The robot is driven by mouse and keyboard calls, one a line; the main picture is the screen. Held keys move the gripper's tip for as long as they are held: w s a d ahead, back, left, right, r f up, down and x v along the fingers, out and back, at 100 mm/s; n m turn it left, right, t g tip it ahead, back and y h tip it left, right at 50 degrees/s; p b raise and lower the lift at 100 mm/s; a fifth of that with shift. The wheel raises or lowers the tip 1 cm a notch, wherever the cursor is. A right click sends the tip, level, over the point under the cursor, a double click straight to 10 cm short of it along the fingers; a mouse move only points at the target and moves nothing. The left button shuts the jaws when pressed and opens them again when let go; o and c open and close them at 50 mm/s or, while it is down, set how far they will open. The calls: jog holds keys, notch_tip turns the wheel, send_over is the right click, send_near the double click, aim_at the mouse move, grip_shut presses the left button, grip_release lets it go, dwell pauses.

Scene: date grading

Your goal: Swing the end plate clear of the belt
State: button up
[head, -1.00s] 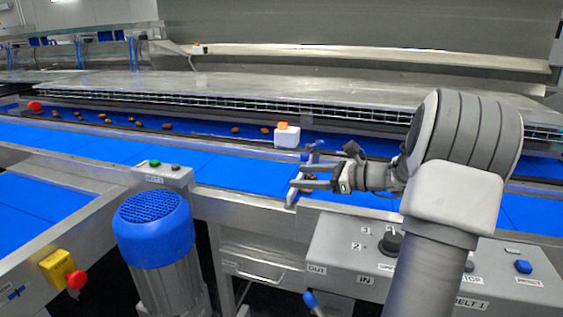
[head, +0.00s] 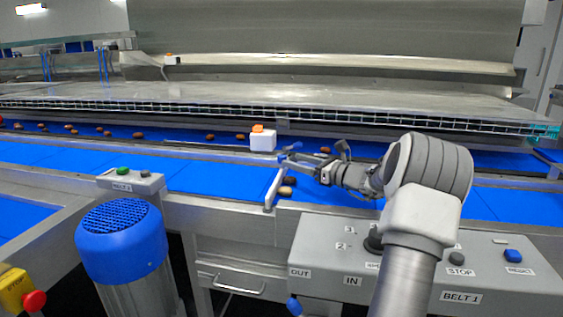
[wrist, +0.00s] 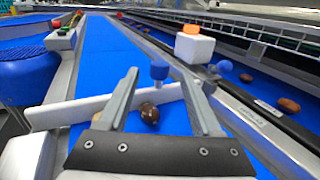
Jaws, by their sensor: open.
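The end plate (head: 274,187) is a pale bar standing across the blue belt (head: 215,180). In the wrist view the plate (wrist: 85,108) runs from the left rail toward the right rail. A blue knob (wrist: 159,70) shows above it, between my fingers in the picture. My gripper (head: 287,163) is open over the belt by the plate's far end; its two fingers (wrist: 160,88) spread either side of the knob in the wrist view. I cannot tell whether they touch it. A brown date (wrist: 149,113) lies on the belt on my gripper's side of the plate.
A white box with an orange top (head: 263,142) stands on the divider beyond my gripper. Dates (head: 210,137) lie on the far belt. The Belt 1 control box (head: 330,240), a small button box (head: 130,182) and a blue motor (head: 121,240) stand at the near side.

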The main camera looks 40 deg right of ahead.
aim_at(286, 158)
jog(key=b+x, duration=0.1)
jog(key=x, duration=0.5)
grip_shut()
dwell(1.3)
